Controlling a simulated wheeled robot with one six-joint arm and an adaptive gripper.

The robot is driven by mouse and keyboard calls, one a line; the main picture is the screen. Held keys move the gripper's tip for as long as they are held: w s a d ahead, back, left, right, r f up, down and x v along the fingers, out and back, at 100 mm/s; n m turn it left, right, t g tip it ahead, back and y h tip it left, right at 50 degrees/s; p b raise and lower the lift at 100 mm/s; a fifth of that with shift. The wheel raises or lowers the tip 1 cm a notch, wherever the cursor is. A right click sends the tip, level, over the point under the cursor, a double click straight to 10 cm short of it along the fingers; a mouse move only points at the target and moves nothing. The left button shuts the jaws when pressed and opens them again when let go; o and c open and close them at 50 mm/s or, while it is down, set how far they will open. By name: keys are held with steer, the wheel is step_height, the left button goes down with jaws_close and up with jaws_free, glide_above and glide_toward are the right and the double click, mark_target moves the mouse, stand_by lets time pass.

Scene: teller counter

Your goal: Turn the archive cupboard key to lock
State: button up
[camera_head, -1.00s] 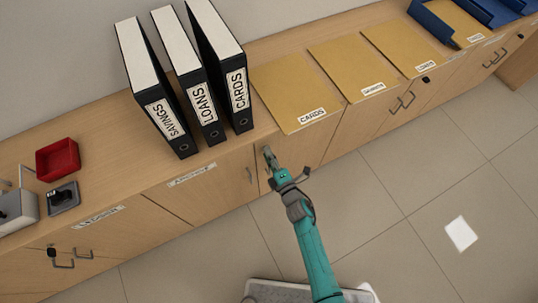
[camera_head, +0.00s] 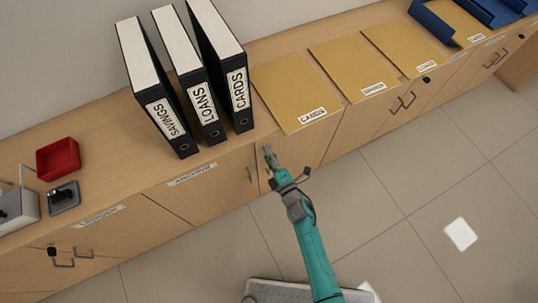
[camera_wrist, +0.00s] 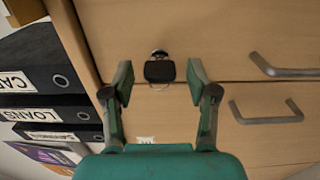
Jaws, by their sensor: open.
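The key (camera_wrist: 159,71) has a black head and sits in its lock on a light wooden cupboard front in the wrist view. My gripper (camera_wrist: 160,76) is open, with one finger on each side of the key head and a visible gap on both sides. In the head view my gripper (camera_head: 269,157) is at the cupboard front by the right end of the archive cupboard (camera_head: 215,190), whose label (camera_head: 192,175) is on its top edge. The key cannot be made out there.
Black binders (camera_head: 188,85) stand on the counter above my gripper. Yellow folders (camera_head: 293,90) lie to their right, with blue trays (camera_head: 435,22) beyond. A red tray (camera_head: 58,158) is at the left. Door handles (camera_wrist: 265,115) stick out right of the key. The floor (camera_head: 400,220) in front is mostly clear.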

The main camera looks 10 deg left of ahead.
steer(key=v, duration=1.2)
steer(key=shift+w, duration=0.1)
steer(key=s+d+r+m+h, duration=0.2)
steer(key=s+d+r+m, duration=0.15)
steer(key=s, duration=0.25)
steer(key=s+d+r+m+t+h, duration=0.1)
steer(key=s+d+r+m+h, duration=0.1)
steer(key=s+d+m, duration=0.25)
steer(key=s+d+r+m+h, duration=0.2)
steer(key=s+d+r+m, duration=0.1)
steer(key=s+m, duration=0.3)
steer(key=s+d+r+m+g+h, duration=0.1)
steer(key=s+d+r+m+h, duration=0.3)
steer(key=s+r+m, duration=0.7)
step_height(320, 180, up, 4)
steer(key=shift+s+d+r, duration=0.1)
steer(key=shift+s+d, duration=0.9)
steer(key=shift+c, duration=0.2)
